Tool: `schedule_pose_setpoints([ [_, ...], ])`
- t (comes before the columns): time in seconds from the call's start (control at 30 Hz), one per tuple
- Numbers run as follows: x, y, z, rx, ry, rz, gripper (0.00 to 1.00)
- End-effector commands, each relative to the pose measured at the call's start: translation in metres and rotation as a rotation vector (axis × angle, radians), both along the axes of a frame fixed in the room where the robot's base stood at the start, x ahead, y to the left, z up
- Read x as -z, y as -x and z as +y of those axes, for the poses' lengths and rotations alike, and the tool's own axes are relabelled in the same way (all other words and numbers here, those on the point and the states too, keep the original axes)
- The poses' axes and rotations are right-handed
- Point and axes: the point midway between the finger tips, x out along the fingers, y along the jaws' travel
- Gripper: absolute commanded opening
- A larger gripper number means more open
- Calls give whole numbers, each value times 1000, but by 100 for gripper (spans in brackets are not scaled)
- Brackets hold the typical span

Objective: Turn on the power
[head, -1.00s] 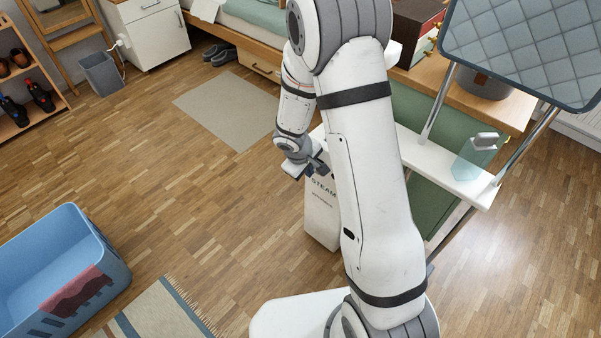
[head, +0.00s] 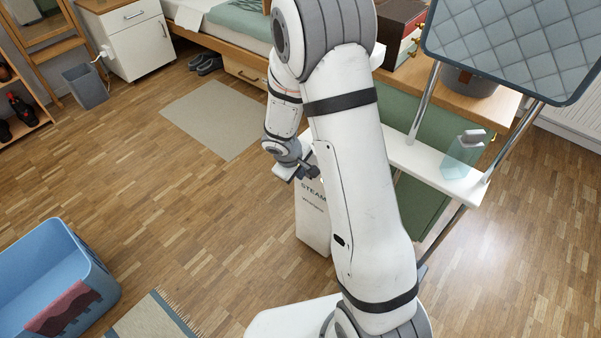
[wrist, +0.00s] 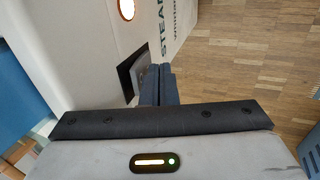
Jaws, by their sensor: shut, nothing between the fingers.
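The white steam unit (head: 312,228), lettered "STEAM", stands on the floor beside the ironing board; its body (wrist: 70,45) fills the upper left of the wrist view. A round light (wrist: 126,9) on it glows white with an orange rim. Below that is a dark square recess with a grey switch (wrist: 140,77). My gripper (wrist: 160,72) is shut and empty, its dark fingertips at the recess, covering its right part. I cannot tell whether they touch the switch. In the head view my gripper (head: 309,172) is just above and in front of the unit, partly hidden by my arm.
The ironing board (head: 500,45) stands at the upper right, with a white shelf (head: 425,160) holding a translucent bottle (head: 464,155). A blue basket (head: 90,285) stands lower left. The floor at left centre is clear.

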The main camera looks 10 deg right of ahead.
Motion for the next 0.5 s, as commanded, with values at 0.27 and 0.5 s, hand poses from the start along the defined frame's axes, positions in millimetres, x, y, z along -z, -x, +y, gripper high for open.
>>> schedule_pose_setpoints([
  [0.27, -14, 0, -1, 3, 0, -1, 0],
  [0.5, -16, 0, -2, 4, 0, 0, 0],
])
